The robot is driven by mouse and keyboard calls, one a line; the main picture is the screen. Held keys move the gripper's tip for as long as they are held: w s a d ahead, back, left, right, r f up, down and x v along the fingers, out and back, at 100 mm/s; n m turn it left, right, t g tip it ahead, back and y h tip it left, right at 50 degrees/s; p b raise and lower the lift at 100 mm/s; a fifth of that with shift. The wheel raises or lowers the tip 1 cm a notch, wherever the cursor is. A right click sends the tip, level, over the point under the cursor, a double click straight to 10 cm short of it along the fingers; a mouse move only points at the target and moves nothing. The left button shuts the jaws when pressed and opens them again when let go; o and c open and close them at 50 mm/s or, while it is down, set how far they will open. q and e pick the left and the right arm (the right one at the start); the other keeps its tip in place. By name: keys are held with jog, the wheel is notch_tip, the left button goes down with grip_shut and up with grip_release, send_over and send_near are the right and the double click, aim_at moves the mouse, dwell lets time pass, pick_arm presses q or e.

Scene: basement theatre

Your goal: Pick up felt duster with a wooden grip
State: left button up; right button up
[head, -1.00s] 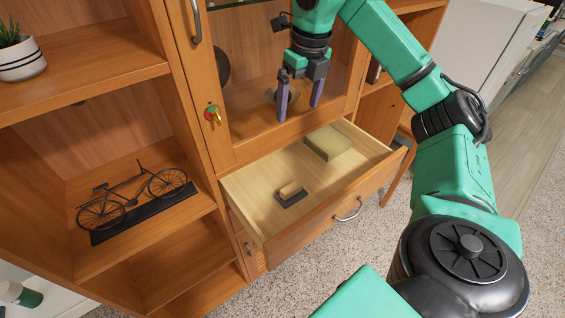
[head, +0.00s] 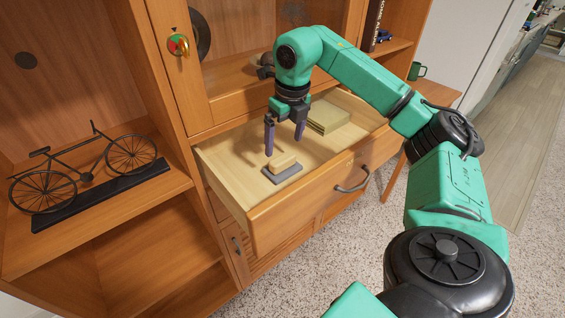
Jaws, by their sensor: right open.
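The felt duster (head: 283,168) lies in the open drawer (head: 310,203), near its left front part. It has a dark grey felt base and a light wooden grip on top, facing up. My right gripper (head: 284,145) is open and empty, pointing down over the drawer just above and behind the duster. Its fingers look apart from the duster, though the exact height gap is hard to tell. My left gripper is not in view.
An olive-green block-like item (head: 327,117) lies at the drawer's back right. The drawer's front panel with its handle (head: 352,180) faces me. A model bicycle (head: 88,178) stands on the left shelf. A green mug (head: 417,71) stands at right.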

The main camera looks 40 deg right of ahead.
jog(key=f, duration=0.4)
jog(key=f+p, duration=0.1)
jog(key=f, duration=0.1)
jog(key=shift+w+f, duration=0.3)
jog(key=shift+f, duration=0.05)
jog(key=c, duration=1)
jog(key=shift+c, duration=0.2)
jog(key=shift+r, duration=0.15)
notch_tip(320, 180, up, 14)
notch_tip(320, 180, up, 6)
jog(key=p, duration=0.4)
send_over(283, 158)
